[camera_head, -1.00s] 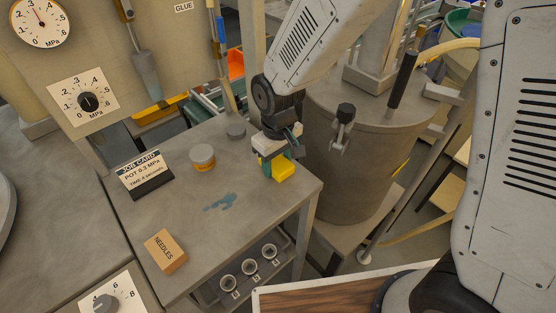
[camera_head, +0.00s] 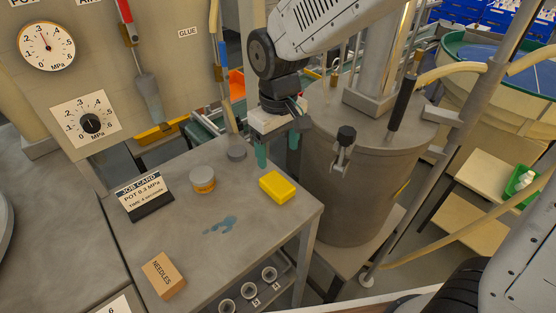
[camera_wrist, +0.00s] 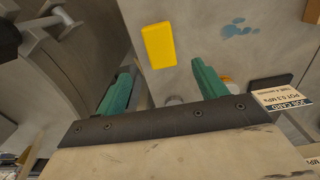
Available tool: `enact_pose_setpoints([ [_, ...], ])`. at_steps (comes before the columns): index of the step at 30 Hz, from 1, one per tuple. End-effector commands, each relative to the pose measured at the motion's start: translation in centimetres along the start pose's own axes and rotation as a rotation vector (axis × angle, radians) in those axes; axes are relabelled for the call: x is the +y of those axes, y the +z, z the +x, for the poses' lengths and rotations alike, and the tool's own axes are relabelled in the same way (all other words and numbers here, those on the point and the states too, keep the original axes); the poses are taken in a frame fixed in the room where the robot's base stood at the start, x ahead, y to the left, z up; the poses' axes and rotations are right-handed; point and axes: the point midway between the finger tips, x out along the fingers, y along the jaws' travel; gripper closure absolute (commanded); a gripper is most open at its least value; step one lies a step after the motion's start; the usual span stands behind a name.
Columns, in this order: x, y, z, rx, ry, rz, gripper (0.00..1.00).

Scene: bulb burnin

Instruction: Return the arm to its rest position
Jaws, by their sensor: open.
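My gripper (camera_head: 277,153) hangs above the back right part of the grey bench (camera_head: 190,240), with its two green fingers spread apart and nothing between them. In the wrist view the open fingers (camera_wrist: 158,88) also show empty. A yellow block (camera_head: 277,187) lies on the bench near its right edge, just in front of and below my gripper. The yellow block also shows in the wrist view (camera_wrist: 159,45), beyond the fingertips and apart from them.
A large grey pot (camera_head: 350,190) with a clamp and handle stands right of my gripper. On the bench are an orange-banded jar (camera_head: 203,180), a job card (camera_head: 143,194), a needles box (camera_head: 163,275) and a blue stain (camera_head: 220,225). Gauges hang on the panel behind.

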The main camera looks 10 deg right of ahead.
Motion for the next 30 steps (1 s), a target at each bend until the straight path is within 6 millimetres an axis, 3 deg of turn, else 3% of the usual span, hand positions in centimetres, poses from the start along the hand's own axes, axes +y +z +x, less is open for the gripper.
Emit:
enact_pose_setpoints([
  [17,0.0,0.2,-0.4,-0.011,-0.001,0.007,0.29],
  [21,-0.1,3.5,-0.2,-0.091,-0.007,0.032,0.29],
  [30,3.4,14.3,-5.2,-0.105,-0.012,0.231,0.29],
])
